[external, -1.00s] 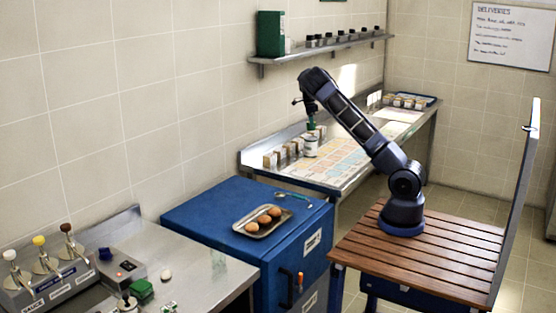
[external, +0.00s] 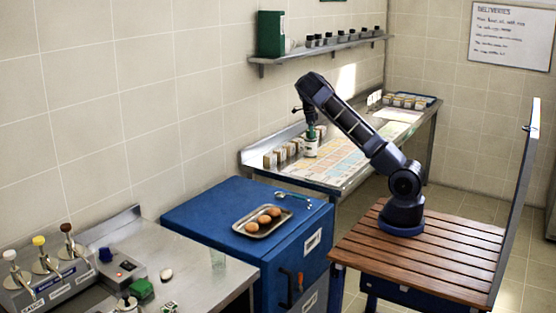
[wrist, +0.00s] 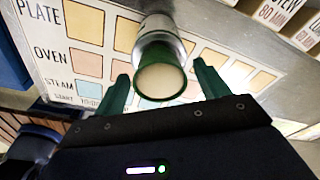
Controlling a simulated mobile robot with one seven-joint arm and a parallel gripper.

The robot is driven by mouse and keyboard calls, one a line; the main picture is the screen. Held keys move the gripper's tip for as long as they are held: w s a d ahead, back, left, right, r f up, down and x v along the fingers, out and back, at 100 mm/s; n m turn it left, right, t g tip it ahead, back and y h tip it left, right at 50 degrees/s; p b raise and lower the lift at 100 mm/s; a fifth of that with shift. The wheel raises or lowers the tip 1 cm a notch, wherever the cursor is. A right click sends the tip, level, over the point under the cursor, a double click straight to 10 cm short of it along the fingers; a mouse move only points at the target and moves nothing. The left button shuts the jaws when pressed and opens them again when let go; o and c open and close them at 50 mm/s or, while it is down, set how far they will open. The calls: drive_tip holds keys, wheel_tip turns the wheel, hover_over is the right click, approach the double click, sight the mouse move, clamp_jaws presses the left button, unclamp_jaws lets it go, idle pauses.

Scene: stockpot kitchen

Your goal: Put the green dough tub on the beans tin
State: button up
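In the wrist view a round tub with a green rim and a pale cream top (wrist: 160,82) sits between my fingers, seen from above. I take it for the green dough tub. A silvery-white cylinder (wrist: 158,27) shows beyond it, probably the beans tin; the join between them is hard to see. In the external view a white tin (external: 311,148) stands upright on the back counter, directly below my gripper (external: 311,134). My gripper also shows in the wrist view (wrist: 162,85). Its green fingers are apart, on either side of the tub, with narrow gaps visible.
Several small boxes (external: 280,155) stand left of the tin along the wall. A chart with coloured squares (external: 345,158) covers the counter. A shelf (external: 320,48) with jars hangs above. A tray of eggs (external: 262,221) lies on the blue cabinet (external: 190,212).

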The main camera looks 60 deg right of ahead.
sight(308, 130)
drive_tip(key=shift+r, duration=0.1)
wheel_tip(308, 130, up, 12)
drive_tip(key=w, duration=0.1)
drive_tip(key=s+a+r+n+t+y, duration=0.2)
drive_tip(key=s+a+r+n, duration=0.5)
drive_tip(key=s+a, duration=0.45)
drive_tip(key=s+a+r+n+t+y, duration=0.1)
drive_tip(key=s+a+r+n, duration=0.2)
drive_tip(key=s+a+n, duration=0.4)
drive_tip(key=s+a+r+n, duration=0.25)
drive_tip(key=s+a, duration=0.35)
drive_tip(key=a, duration=0.3)
drive_tip(key=s+a+f+n+t+h, duration=0.1)
drive_tip(key=s+a+f+n, duration=0.1)
drive_tip(key=s+a+n, duration=0.4)
drive_tip(key=s+a+f+n+t+h, duration=0.1)
drive_tip(key=s+a+n, duration=0.6)
drive_tip(key=s, duration=0.7)
drive_tip(key=shift+s+a+f+t, duration=0.3)
drive_tip(key=shift+a+f+t, duration=0.1)
drive_tip(key=shift+a, duration=0.4)
